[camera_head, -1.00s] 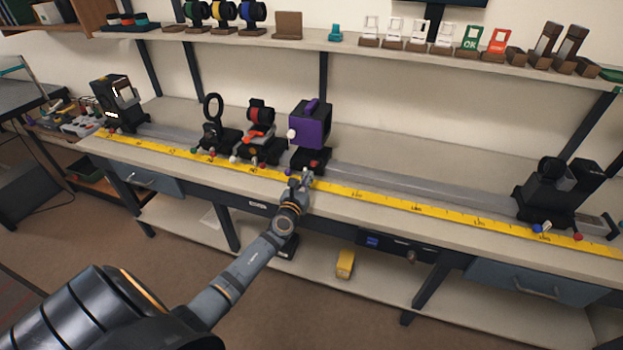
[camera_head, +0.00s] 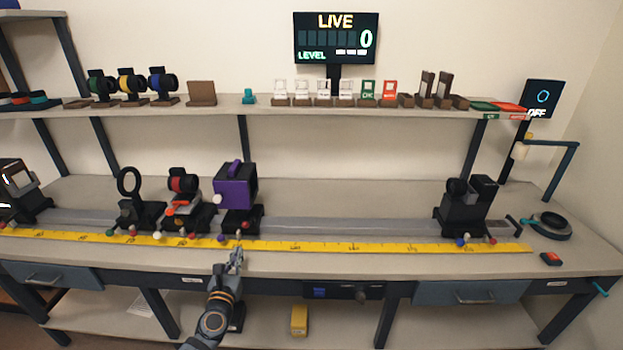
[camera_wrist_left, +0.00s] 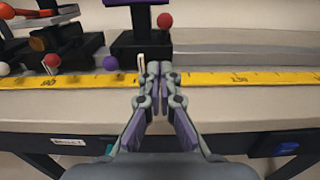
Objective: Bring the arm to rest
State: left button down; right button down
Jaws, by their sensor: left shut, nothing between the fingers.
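My left gripper (camera_head: 236,256) is at the front edge of the bench, below the yellow ruler and in front of the purple box unit (camera_head: 236,186). Its fingers are shut with nothing between them. In the left wrist view the closed fingertips (camera_wrist_left: 158,72) point at the yellow ruler (camera_wrist_left: 215,79), with the dark base of the purple unit just beyond. A red knob (camera_wrist_left: 165,20) and a purple knob (camera_wrist_left: 110,62) show near the fingertips; I see no grip on either. My right gripper is in neither view.
A grey rail (camera_head: 330,225) carries a ring holder (camera_head: 130,184), a red lens holder (camera_head: 183,184) and a black unit (camera_head: 466,208). A shelf (camera_head: 220,106) above holds lenses and cards. A screen (camera_head: 336,38) reads LIVE, 0. The rail is clear between the purple and black units.

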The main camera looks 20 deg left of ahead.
pick_arm(q)
jog(key=s+f+n+g+y, duration=0.3)
jog(key=s+n+g, duration=0.75)
jog(key=n, duration=1.25)
jog(key=s+d+f+n+g+h, duration=0.3)
jog(key=s+d+n+h, duration=0.5)
jog(key=s+d, duration=0.65)
jog(key=s+a+f+n+g+y, duration=0.1)
jog(key=a+f, duration=0.1)
jog(key=f, duration=0.9)
jog(key=s+a+f+n+g, duration=0.1)
jog(key=s+a+f, duration=0.1)
jog(key=f, duration=0.9)
jog(key=s+a+f+p, duration=0.1)
jog(key=s+f, duration=1.7)
jog(key=s, duration=0.1)
jog(key=shift+s+f+g, duration=0.25)
jog(key=shift+f+g, duration=0.05)
jog(key=shift+g, duration=0.05)
